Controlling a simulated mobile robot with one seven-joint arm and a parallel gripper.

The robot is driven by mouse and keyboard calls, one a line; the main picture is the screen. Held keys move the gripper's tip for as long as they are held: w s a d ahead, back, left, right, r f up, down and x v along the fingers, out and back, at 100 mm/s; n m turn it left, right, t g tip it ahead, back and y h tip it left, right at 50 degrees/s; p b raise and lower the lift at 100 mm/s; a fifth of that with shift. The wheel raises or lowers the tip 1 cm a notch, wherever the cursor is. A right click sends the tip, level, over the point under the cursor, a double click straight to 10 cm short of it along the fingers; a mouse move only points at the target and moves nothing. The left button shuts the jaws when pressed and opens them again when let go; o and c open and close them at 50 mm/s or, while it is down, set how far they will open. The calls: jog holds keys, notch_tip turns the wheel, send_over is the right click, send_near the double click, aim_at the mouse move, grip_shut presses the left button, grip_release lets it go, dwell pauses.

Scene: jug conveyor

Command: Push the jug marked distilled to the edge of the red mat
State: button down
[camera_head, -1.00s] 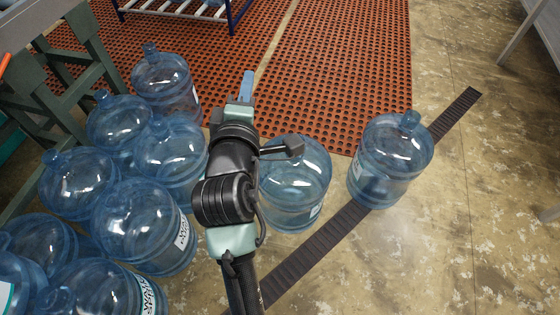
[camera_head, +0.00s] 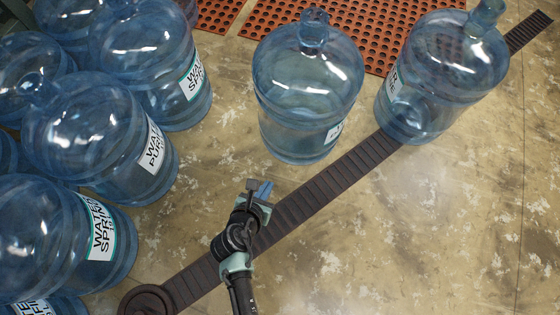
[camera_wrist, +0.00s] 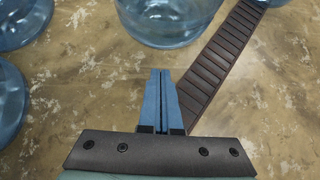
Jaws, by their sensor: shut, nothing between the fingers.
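No label I can read says distilled. A blue jug (camera_head: 308,95) stands upright alone in the middle of the head view, its label (camera_head: 334,132) turned too far aside to read. Another upright jug (camera_head: 440,80) stands to its right at the dark strip, its label only partly visible. The red mat (camera_head: 355,30) lies behind these two jugs, partly hidden by them. My gripper (camera_head: 264,190) is shut and empty, low over the strip, in front of and apart from the middle jug. In the wrist view its blue fingers (camera_wrist: 160,75) are together, with a jug base (camera_wrist: 168,22) ahead.
Several jugs crowd the left side; readable labels there include a spring water one (camera_head: 99,228). A dark ribbed strip (camera_head: 320,190) runs diagonally across the floor from lower left to upper right. Bare concrete floor (camera_head: 440,240) is open at lower right.

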jog(key=b, duration=0.8)
send_near(285, 156)
notch_tip(285, 156, down, 4)
jog(key=shift+w+d+b, duration=0.2)
jog(key=shift+w+b, duration=0.35)
jog(key=shift+w, duration=0.1)
jog(key=shift+w+d+b, duration=0.2)
jog(key=shift+w+b, duration=0.35)
jog(key=shift+w, duration=0.1)
jog(key=shift+w+d+b, duration=0.2)
jog(key=shift+w+b, duration=0.35)
jog(key=shift+w, duration=0.1)
jog(key=shift+r, duration=0.1)
